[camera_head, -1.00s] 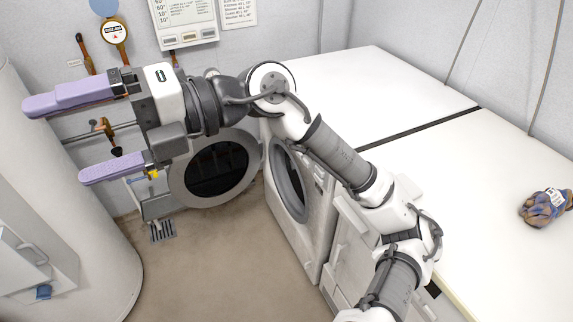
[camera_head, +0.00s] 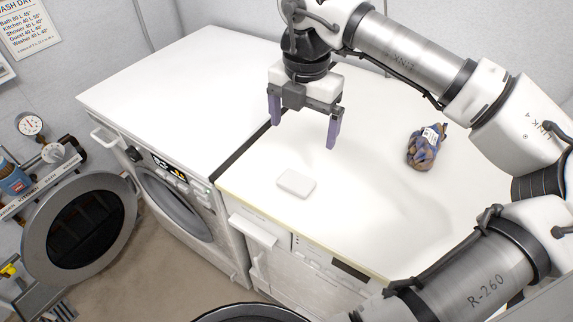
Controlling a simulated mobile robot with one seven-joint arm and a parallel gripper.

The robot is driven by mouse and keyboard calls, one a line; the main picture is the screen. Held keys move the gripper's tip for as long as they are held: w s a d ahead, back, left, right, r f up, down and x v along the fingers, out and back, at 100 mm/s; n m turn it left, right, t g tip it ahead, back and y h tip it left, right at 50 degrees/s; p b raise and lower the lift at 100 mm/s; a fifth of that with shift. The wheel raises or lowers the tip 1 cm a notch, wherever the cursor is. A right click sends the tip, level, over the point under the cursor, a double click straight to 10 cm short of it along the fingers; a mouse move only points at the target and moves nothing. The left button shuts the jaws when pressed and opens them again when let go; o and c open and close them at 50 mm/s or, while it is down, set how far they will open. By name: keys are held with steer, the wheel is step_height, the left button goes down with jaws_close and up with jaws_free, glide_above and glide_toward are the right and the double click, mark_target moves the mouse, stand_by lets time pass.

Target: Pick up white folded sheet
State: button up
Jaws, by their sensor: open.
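The white folded sheet (camera_head: 296,183) appears as a small flat white block with rounded corners. It lies on the white worktop near its front edge, just right of the dark seam. My gripper (camera_head: 303,133) points down above the worktop, behind the sheet in the picture and apart from it. Its two purple fingers are spread wide with nothing between them.
A net bag of brown and blue items (camera_head: 425,148) lies on the worktop to the right. The worktop (camera_head: 350,220) around the sheet is clear.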

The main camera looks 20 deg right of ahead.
steer(key=p, duration=0.2)
glide_above(300, 176)
steer(key=f, duration=0.8)
steer(key=shift+s+f, duration=0.2)
steer(key=shift+s, duration=0.1)
steer(key=shift+w+f+p, duration=0.15)
steer(key=shift+f+p, duration=0.3)
steer(key=shift+f, duration=0.9)
steer(key=shift+w+f+p, duration=0.15)
steer(key=shift+f+p, duration=0.3)
steer(key=shift+f, duration=0.9)
steer(key=shift+c, duration=0.4)
steer(key=c, duration=1)
